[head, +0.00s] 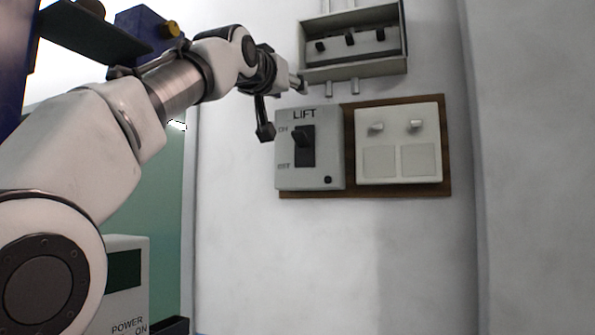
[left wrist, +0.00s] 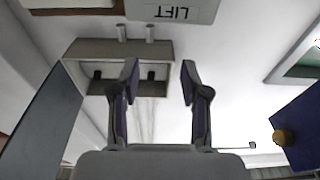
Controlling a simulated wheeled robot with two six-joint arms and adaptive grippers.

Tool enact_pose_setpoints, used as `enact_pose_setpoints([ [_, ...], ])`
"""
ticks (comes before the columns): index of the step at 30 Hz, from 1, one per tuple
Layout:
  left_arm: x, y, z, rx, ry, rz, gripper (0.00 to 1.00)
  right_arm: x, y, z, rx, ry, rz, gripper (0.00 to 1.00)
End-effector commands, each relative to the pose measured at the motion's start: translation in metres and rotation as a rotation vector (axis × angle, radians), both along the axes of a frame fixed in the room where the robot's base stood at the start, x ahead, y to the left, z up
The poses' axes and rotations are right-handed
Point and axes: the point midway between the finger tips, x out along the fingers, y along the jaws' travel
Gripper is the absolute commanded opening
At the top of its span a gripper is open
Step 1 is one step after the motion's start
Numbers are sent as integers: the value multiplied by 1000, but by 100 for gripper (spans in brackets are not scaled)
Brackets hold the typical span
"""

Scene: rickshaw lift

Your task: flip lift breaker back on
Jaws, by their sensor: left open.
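The lift breaker (head: 325,165) is a grey box marked LIFT on the wall, with a dark slot in its face. Its black lever (head: 302,136) sits in the upper part of the slot, level with the upper, ON-looking label. My left gripper (head: 282,108) is open and empty at the box's upper left corner, apart from the lever. In the left wrist view the open left gripper (left wrist: 159,76) points up the picture, and the edge of the LIFT box (left wrist: 185,12) shows upside down at the top; the lever is out of that view. My right gripper is not in view.
A light switch plate (head: 398,142) with two small switches shares the brown board (head: 448,150) at right. An open grey fuse box (head: 395,62) hangs above, with two short pipes below it. A POWER ON cabinet (head: 128,270) stands lower left. The wall below is clear.

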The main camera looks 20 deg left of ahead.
Motion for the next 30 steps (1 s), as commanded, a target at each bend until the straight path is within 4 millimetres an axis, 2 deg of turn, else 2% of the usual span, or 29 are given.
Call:
enact_pose_setpoints([
  [9, 52, 3, -61, -2, 89, 3, 46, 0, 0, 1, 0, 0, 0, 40],
  [21, 102, 7, -138, -3, 190, 8, 46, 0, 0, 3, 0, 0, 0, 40],
  [25, 110, 8, -152, -3, 207, 8, 46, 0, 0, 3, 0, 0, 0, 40],
  [30, 113, 8, -158, -3, 214, 8, 46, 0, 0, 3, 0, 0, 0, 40],
])
